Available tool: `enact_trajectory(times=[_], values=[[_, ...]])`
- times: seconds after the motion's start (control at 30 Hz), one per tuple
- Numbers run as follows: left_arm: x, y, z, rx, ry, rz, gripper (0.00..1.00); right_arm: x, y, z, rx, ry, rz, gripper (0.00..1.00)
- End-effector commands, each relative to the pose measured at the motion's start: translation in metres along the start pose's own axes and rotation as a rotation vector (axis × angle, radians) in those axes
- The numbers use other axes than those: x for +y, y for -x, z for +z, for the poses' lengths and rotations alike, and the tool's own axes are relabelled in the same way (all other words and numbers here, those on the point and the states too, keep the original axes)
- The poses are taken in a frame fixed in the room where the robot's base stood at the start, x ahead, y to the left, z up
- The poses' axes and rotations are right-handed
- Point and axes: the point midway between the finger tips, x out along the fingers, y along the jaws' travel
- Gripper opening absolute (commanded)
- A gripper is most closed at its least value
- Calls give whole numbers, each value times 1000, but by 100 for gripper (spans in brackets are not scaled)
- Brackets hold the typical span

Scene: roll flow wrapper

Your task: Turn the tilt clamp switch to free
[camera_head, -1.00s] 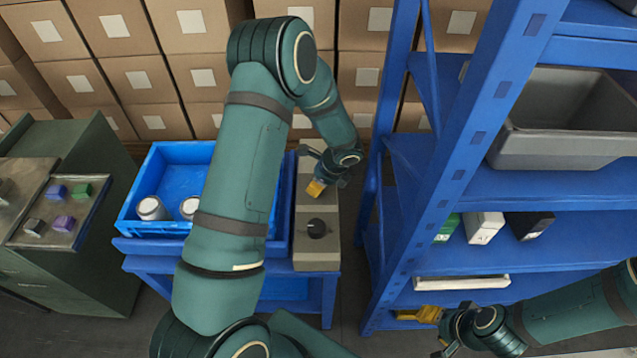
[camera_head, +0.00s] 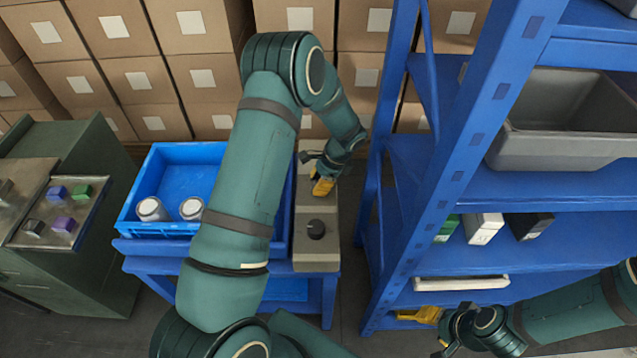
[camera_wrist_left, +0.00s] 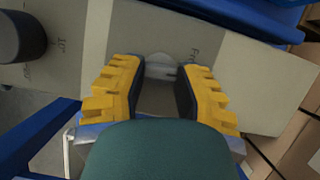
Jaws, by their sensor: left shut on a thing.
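The grey control box (camera_head: 316,262) stands at the right end of the blue table and carries a round black knob (camera_head: 316,229). My left gripper (camera_head: 322,186) points down on the box, behind the knob. Lettering starting "Fr" shows beside the right finger. The switch is mostly hidden. My right gripper (camera_head: 445,342) is at the lower right, its fingers unclear.
A blue crate (camera_head: 137,195) with silver cans (camera_head: 151,209) stands left of the box. A blue shelf rack (camera_head: 412,235) rises close on the right, holding a grey bin (camera_head: 560,150) and small cartons (camera_head: 484,227). Cardboard boxes (camera_head: 205,75) are stacked behind.

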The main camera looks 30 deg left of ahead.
Motion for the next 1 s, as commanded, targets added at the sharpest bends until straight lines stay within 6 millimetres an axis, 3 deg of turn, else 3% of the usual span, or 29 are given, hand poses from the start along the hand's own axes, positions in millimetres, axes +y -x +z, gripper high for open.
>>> enact_trajectory(times=[0.5,1.0], values=[[-1,-2,0,-3,328,140,0,1,-2,0,1,0,0,47],[-1,-2,1,-3,397,169,0,1,-2,0,1,0,0,47]])
